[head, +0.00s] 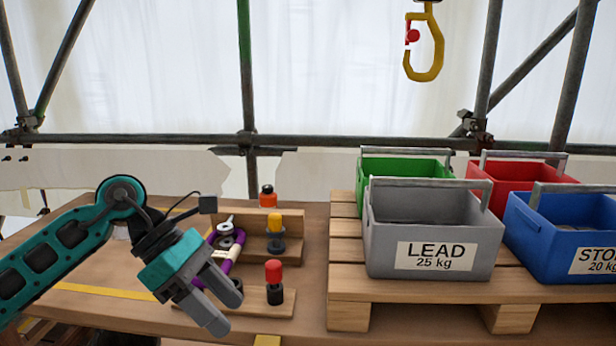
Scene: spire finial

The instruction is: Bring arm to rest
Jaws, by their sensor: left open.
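My left gripper (224,312) is at the lower left, on a teal arm that comes in from the left. Its two grey fingers point down and to the right and stand apart, with nothing seen between them. It hangs above the wooden work table (110,315), in front of the wooden stand. My right gripper is not in view.
A wooden stand (290,250) bears small yellow, red and black pieces and a purple item (236,255). A pallet (400,290) at right carries grey (380,240), green (400,166), red (520,172) and blue (535,235) boxes. A yellow hook (436,60) hangs above.

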